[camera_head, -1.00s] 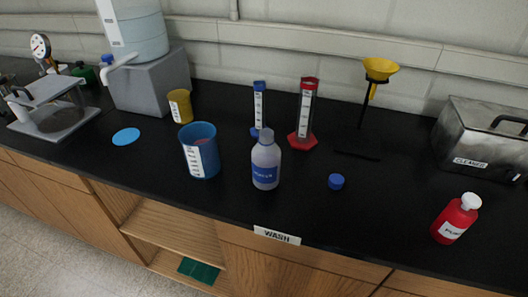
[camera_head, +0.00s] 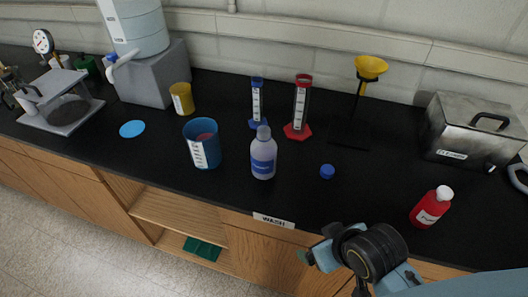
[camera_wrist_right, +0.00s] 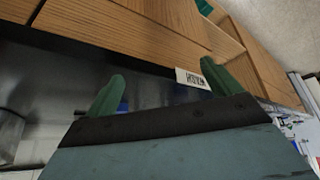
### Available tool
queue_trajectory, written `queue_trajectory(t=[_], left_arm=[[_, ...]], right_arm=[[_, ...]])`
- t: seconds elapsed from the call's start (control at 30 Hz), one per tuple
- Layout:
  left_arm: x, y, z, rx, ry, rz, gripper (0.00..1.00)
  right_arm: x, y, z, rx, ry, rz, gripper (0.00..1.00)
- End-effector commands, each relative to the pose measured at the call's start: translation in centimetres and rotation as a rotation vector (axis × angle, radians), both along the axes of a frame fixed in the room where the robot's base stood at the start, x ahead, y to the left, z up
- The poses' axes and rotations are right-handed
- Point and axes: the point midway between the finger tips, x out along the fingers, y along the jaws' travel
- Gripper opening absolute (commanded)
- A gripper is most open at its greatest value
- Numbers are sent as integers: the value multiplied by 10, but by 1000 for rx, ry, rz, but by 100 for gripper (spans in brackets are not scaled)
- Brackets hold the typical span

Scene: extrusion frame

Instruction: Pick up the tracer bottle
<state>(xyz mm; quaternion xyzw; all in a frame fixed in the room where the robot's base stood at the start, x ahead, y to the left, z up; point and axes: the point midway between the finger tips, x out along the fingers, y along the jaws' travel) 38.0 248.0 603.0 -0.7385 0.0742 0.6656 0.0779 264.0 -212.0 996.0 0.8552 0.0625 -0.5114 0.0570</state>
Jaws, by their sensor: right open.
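A pale bottle with a blue label (camera_head: 263,163) stands upright on the black bench near the middle. A red bottle with a white cap (camera_head: 430,209) stands upright at the right. Their label text is too small to read surely, so I cannot tell which is the tracer bottle. My right gripper (camera_head: 308,256) is low in front of the bench edge, apart from both bottles. In the right wrist view its two green fingers (camera_wrist_right: 161,70) are spread and empty. A small blue patch shows beside one finger there; I cannot tell what it is. My left gripper is out of view.
A blue beaker (camera_head: 202,145) stands left of the pale bottle, a blue cap (camera_head: 327,171) right. Blue (camera_head: 257,105) and red (camera_head: 299,110) cylinders stand behind. A yellow funnel stand (camera_head: 367,82) and steel box (camera_head: 468,130) are farther right. The WASH label (camera_head: 273,220) marks the front edge.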

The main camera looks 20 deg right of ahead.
Motion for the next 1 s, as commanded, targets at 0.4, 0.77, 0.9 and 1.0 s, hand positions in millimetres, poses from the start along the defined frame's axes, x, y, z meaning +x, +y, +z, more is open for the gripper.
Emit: queue_trajectory(t=[0.4, 0.77, 0.9, 1.0], left_arm=[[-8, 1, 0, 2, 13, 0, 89], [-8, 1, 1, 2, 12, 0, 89], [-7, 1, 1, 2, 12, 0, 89], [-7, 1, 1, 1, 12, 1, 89]], right_arm=[[118, 22, 50, 112, -509, 29, 90], [167, 33, 69, 158, -677, 43, 90], [191, 38, 59, 157, -675, 43, 90], [205, 41, 52, 157, -674, 43, 90]])
